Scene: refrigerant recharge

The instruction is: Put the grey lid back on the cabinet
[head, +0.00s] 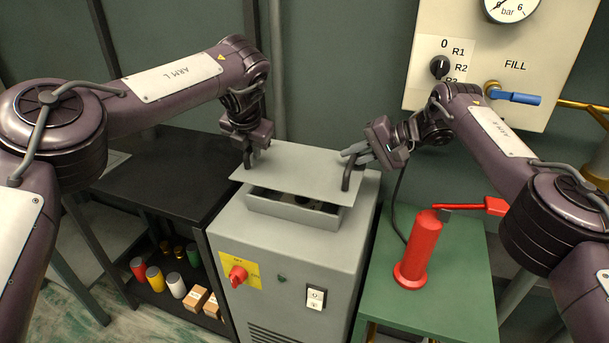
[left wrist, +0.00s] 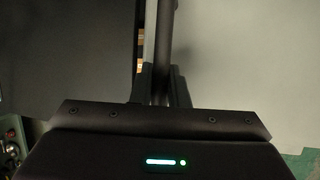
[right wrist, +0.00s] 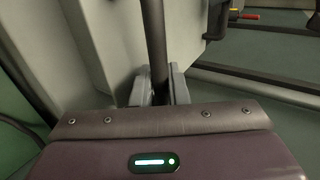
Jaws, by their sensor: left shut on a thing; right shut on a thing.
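The grey lid (head: 300,170) is a flat plate with a dark upright handle at each end. It is over the top of the grey cabinet (head: 285,250), slightly tilted, with a gap showing the dark opening under its front edge. My left gripper (head: 247,150) is shut on the left handle (left wrist: 160,60). My right gripper (head: 356,158) is shut on the right handle (head: 350,176), which also shows in the right wrist view (right wrist: 155,45). The raised collar (head: 295,212) around the opening shows below the lid's front edge. Whether the lid touches it at the back is hidden.
A red cylinder (head: 419,250) with a red lever stands on the green table (head: 465,270) at right. A black shelf (head: 150,185) with several cans and boxes stands at left. A panel (head: 540,60) with gauge, knob and blue valve handle is behind.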

